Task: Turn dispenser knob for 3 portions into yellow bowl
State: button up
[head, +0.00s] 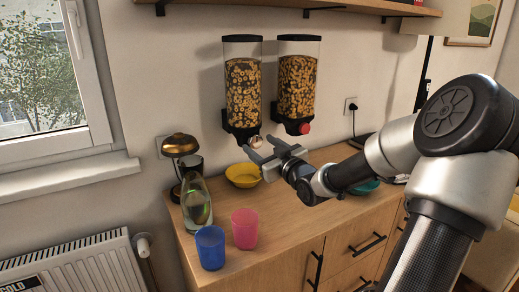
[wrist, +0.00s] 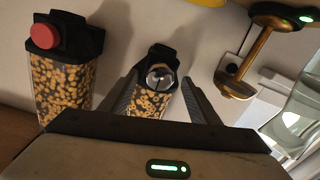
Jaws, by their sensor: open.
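Two cereal dispensers hang on the wall. The left dispenser (head: 243,88) has a silver knob (wrist: 160,77); the right dispenser (head: 297,80) has a red knob (head: 304,128), seen at the left in the wrist view (wrist: 44,36). The yellow bowl (head: 243,178) stands on the counter below the left dispenser, and a yellow edge shows at the top of the wrist view (wrist: 208,2). My gripper (head: 259,147) is open in front of the left dispenser. In the wrist view the silver knob appears between its fingers, with no contact visible.
A blue cup (head: 210,248), a pink cup (head: 245,228), a glass bottle (head: 197,203) and a brass lamp (head: 181,146) stand on the counter's left side. A teal bowl (head: 367,187) is partly behind my arm. A shelf (head: 340,6) is above.

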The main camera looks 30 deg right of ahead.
jog(key=shift+w, duration=0.65)
jog(key=c, duration=1.1)
jog(key=shift+o, duration=0.2)
jog(key=shift+r+m+p, duration=0.15)
jog(key=shift+m+p, duration=0.15)
jog(key=shift+p, duration=0.1)
